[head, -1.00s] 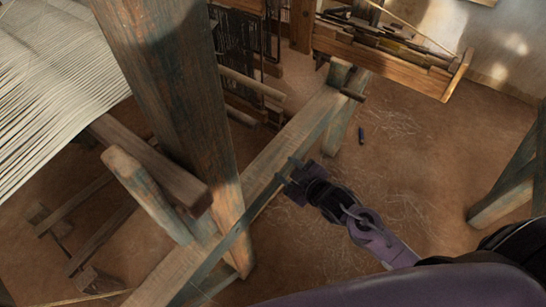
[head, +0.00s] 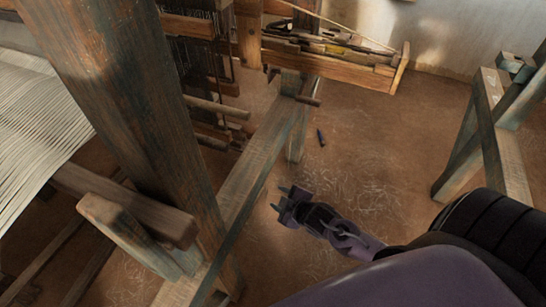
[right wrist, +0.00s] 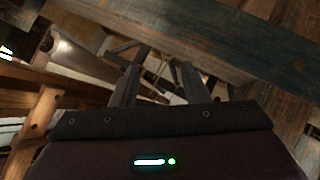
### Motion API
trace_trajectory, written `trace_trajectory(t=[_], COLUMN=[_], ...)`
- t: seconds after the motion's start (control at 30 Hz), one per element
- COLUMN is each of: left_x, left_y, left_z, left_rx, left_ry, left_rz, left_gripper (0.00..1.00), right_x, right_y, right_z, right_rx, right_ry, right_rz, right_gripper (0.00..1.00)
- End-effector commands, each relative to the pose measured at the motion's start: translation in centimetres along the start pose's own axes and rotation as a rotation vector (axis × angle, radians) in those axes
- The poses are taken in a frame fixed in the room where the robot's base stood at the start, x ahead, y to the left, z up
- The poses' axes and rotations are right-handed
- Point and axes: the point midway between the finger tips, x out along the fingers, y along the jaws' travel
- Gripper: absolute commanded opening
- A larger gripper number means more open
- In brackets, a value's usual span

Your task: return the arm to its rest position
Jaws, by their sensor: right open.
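My right gripper (head: 281,198) is open, with nothing between its fingers. In the head view it hangs over the earthen floor, just right of the loom's long lower beam (head: 246,190) and apart from it. Its two fingers point up and left. In the right wrist view the open fingers of the right gripper (right wrist: 158,82) stand in front of blurred loom timbers. My right arm comes in from the lower right. My left gripper is in neither view.
A thick loom post (head: 130,100) and white warp threads (head: 35,130) fill the left. A wooden tray of tools (head: 330,65) is at the back. A trestle (head: 485,140) stands at right. The floor between is clear.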

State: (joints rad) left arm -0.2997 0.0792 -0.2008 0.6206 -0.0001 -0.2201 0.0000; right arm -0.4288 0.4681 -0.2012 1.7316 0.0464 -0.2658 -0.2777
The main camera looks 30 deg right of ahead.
Motion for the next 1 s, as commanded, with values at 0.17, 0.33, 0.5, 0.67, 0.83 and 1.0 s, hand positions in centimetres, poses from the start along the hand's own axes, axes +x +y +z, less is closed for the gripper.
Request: trace_trajectory(t=[0.17,0.33,0.5,0.67,0.83,1.0], left_x=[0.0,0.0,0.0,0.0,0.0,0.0], left_y=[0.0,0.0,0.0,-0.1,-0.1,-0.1], left_z=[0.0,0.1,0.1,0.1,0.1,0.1], left_rx=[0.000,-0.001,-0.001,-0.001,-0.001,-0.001], left_ry=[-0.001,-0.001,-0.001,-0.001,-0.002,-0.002], left_rz=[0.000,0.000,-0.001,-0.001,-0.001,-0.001], left_gripper=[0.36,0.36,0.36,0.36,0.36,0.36], right_x=[0.0,0.6,1.7,0.4,-3.6,-7.8], right_y=[0.0,-1.3,-6.9,-15.3,-24.9,-31.9], right_z=[0.0,2.4,11.2,20.0,26.8,30.0], right_rx=[0.001,0.033,0.154,0.297,0.430,0.514], right_ry=[0.001,-0.047,-0.222,-0.425,-0.628,-0.769], right_rz=[0.000,-0.016,-0.076,-0.156,-0.247,-0.315], right_gripper=[0.41,0.41,0.41,0.41,0.41,0.41])
